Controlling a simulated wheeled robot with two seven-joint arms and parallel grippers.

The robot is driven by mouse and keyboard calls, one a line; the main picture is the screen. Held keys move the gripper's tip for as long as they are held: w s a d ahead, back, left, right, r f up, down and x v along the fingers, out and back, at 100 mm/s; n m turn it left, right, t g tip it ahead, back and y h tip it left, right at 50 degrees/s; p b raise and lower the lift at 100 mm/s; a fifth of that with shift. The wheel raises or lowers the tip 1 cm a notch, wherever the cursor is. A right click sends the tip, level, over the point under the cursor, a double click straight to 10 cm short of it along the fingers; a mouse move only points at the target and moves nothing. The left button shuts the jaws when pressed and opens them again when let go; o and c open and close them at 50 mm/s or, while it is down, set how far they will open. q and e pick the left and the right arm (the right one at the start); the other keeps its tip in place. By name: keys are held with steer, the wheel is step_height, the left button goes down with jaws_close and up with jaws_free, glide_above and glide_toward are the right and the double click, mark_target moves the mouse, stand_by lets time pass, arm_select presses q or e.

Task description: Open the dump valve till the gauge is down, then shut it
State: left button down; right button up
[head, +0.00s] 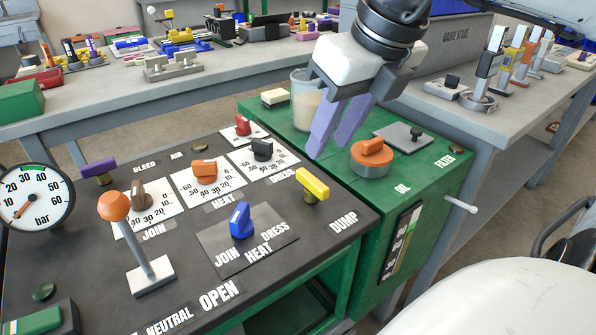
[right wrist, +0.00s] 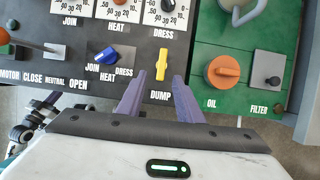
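The dump valve's yellow handle (head: 312,186) stands at the right edge of the dark panel, beside the DUMP label. In the right wrist view the yellow handle (right wrist: 162,65) points lengthwise toward my gripper. My right gripper (head: 331,150) is open and empty, its purple fingers above and beyond the handle in the head view. In the right wrist view my right gripper (right wrist: 160,80) has its tips apart, with the handle showing between and just past them; contact is not visible. The round bar gauge (head: 35,198) at far left has its orange needle at the low end, below 10. My left gripper is not in view.
An orange OIL cap (head: 371,158) and a FILTER plate (head: 404,137) sit on the green top, right of the handle. A clear cup (head: 305,97) stands behind. A blue selector knob (head: 241,221) and an orange-knobbed lever (head: 114,206) stand left on the panel.

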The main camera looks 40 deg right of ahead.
mark_target(313, 178)
steer(key=b+x, duration=0.1)
steer(key=x, duration=0.9)
steer(key=shift+d+b, duration=0.25)
steer(key=shift+b, duration=0.15)
jaws_close()
